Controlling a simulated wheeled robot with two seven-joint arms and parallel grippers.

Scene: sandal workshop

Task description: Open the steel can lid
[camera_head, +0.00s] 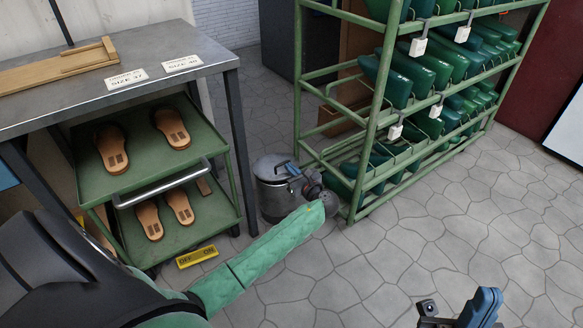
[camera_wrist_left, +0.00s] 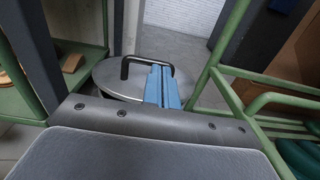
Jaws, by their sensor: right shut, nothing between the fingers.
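The steel can (camera_head: 277,198) stands on the stone floor between the workbench and the green rack. Its round lid (camera_wrist_left: 112,82) lies on top and carries a dark arched handle (camera_wrist_left: 125,68). My left gripper (camera_head: 284,167) is over the lid. In the left wrist view its blue fingers (camera_wrist_left: 162,80) are close together at the right end of the handle, covering part of it. Whether they grip the handle is unclear. My right gripper (camera_head: 484,306) is shut and empty at the lower right, far from the can.
The green rack (camera_head: 370,120) with green sandal forms stands close right of the can. The green cart (camera_head: 145,178) with tan sandals and the metal workbench (camera_head: 150,60) are at left. A yellow OFF/ON label (camera_head: 197,257) is near the cart. Floor at right is clear.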

